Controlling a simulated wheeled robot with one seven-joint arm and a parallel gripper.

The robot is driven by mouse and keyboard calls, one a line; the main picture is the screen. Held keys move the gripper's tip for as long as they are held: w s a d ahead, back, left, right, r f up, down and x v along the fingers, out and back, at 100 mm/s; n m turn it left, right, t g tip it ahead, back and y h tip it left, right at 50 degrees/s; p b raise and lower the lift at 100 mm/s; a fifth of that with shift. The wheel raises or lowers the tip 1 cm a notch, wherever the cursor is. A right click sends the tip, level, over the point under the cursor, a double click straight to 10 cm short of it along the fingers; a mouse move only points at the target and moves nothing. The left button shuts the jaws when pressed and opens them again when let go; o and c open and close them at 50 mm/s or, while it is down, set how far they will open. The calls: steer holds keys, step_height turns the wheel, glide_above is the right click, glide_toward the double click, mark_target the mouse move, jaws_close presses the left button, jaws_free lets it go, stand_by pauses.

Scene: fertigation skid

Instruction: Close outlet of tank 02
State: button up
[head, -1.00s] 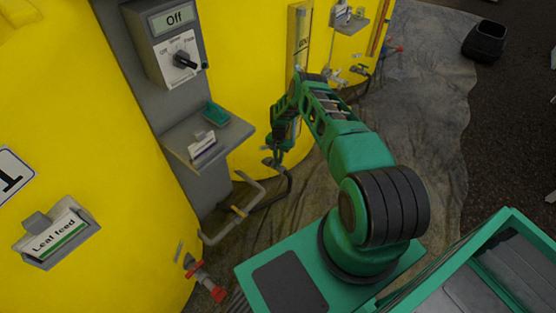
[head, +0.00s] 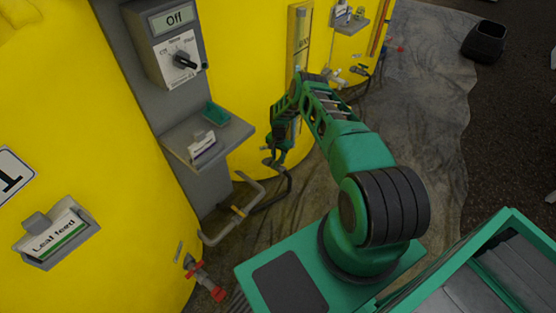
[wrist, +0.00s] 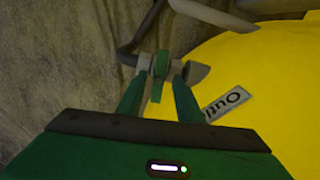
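The middle yellow tank (head: 250,110) stands behind my arm; I see no number on it. My gripper (head: 272,158) points down by its base, at the outlet pipework. In the wrist view, the outlet valve has a grey body and pipe with a narrow green handle (wrist: 157,76). The handle stands between the two green fingers of my gripper (wrist: 157,92), with gaps visible on both sides. The gripper is open. A label reading "Outl..." (wrist: 228,105) is on the yellow tank beside it, partly cut off by my gripper.
The left yellow tank (head: 90,140) carries a "Leaf feed" card and a red-handled valve (head: 200,280). A grey post holds a switch box (head: 165,40) reading "Off" and a shelf (head: 225,140) sticking out near my arm. A grey pipe (head: 232,218) runs low between the tanks.

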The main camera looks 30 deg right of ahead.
mark_target(278, 160)
step_height(278, 160, up, 11)
steer(key=shift+f, duration=0.15)
stand_by(0.5)
steer(key=shift+w, duration=0.1)
